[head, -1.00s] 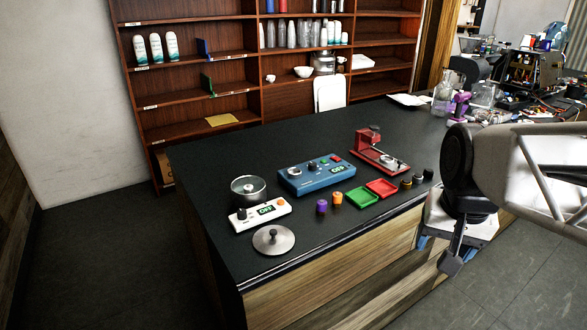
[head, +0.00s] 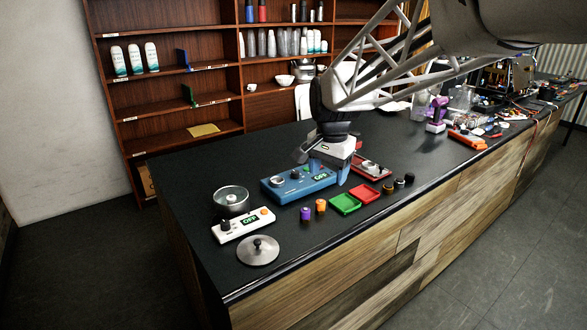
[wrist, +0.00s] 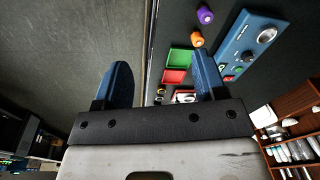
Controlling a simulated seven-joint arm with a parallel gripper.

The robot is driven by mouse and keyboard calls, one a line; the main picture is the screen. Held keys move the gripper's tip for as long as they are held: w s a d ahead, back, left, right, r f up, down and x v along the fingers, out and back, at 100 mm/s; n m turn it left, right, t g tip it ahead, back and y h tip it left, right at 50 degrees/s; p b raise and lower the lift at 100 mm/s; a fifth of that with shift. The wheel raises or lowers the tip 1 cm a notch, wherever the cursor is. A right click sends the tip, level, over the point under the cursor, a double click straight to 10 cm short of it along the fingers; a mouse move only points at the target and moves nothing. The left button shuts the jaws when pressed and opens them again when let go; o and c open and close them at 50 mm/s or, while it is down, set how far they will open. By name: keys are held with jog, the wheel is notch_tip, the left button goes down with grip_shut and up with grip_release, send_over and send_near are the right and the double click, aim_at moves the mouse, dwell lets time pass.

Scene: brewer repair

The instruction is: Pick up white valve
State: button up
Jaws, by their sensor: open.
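I cannot clearly make out a white valve in any view. A small pale part shows between my fingers in the wrist view (wrist: 185,97), too small to identify. My gripper (wrist: 163,70) is open and empty, its two blue fingers apart.
A purple cap (head: 305,214) and an orange cap (head: 321,205) stand left of the trays. A white OFF-display scale (head: 235,228), a metal pot (head: 231,200) and a lid (head: 258,250) are at the left. Tools clutter the counter's far right. The front strip of the counter (head: 330,250) is clear.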

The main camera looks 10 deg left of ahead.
jog(key=w+a+f+m, duration=0.1)
jog(key=w+a+f, duration=0.2)
jog(key=w+a, duration=0.35)
jog(key=w+a+f+m, duration=0.1)
jog(key=w+a+f, duration=0.2)
jog(key=a, duration=0.6)
jog(key=m+g, duration=0.1)
jog(key=m, duration=0.1)
send_over(231, 197)
notch_tip(231, 197, down, 7)
jog(key=shift+w+f, duration=0.15)
jog(key=shift+f, duration=0.05)
jog(key=shift+f, duration=1.35)
jog(key=shift+s+f, duration=0.2)
jog(key=shift+f, duration=2.35)
